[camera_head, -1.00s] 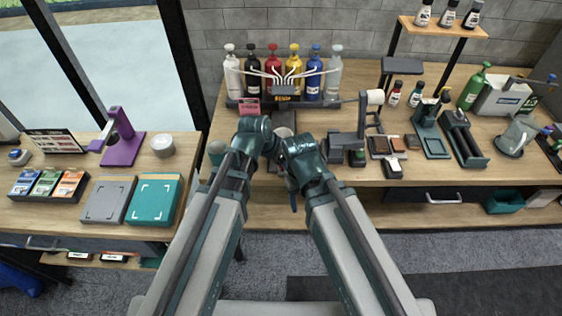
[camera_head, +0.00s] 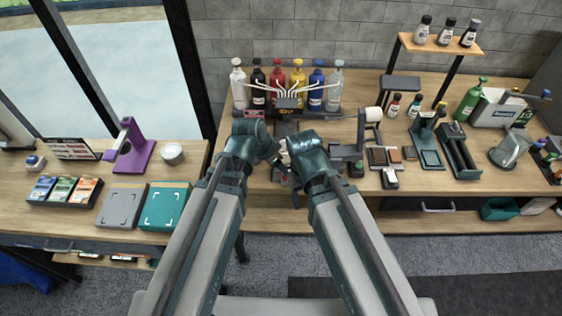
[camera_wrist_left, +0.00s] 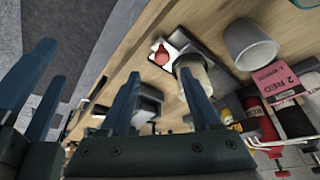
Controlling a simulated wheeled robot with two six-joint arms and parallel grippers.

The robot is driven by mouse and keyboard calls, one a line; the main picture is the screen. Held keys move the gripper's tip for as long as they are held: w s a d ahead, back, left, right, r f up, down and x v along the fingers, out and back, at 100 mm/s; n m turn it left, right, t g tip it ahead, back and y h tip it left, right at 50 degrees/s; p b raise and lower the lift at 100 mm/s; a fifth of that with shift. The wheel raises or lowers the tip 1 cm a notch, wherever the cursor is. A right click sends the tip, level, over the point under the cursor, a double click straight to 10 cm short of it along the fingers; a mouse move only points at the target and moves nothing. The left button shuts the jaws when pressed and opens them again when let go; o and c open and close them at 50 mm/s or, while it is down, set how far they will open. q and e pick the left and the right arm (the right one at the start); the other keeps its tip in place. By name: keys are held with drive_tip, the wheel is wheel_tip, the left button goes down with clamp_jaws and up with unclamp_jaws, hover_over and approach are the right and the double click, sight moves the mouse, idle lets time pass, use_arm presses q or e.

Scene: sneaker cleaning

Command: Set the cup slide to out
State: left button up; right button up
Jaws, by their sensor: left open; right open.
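The paint dispenser (camera_head: 287,103), with several coloured bottles and thin tubes, stands at the back of the bench in the head view. A dark slide piece shows below it, partly hidden by my wrists; I cannot tell its position. A pale cup (camera_wrist_left: 194,68) stands on or beside a dark plate in the left wrist view. My left gripper (camera_wrist_left: 158,72) is open, its blue fingers near this cup and apart from each other. My right gripper (camera_head: 295,192) hangs at the bench's front part; its open fingers also show in the left wrist view.
A grey cup (camera_wrist_left: 250,45) and a pink card (camera_wrist_left: 291,80) reading "2 RED 1 WHITE" are near the bottles. A paper roll stand (camera_head: 367,125) and brush tools are to the right. A purple stand (camera_head: 131,150) is on the left table.

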use_arm(q)
drive_tip(key=p+v, duration=0.4)
drive_tip(key=v, duration=0.2)
drive_tip(key=shift+s, duration=0.15)
drive_tip(key=s+a+f+n+g+y+b, duration=0.1)
drive_tip(key=s+f+n+g+y, duration=0.1)
drive_tip(key=s+n, duration=0.15)
drive_tip(key=s+a+f+n+g+y, duration=0.1)
drive_tip(key=s+n+g+y, duration=0.15)
drive_tip(key=s, duration=0.25)
wheel_tip(320, 180, down, 24)
drive_tip(key=w+t+b, duration=0.1)
drive_tip(key=b, duration=2.3)
drive_tip(key=shift+w+m, duration=0.25)
drive_tip(key=shift+m, duration=0.15)
drive_tip(key=shift+d, duration=0.1)
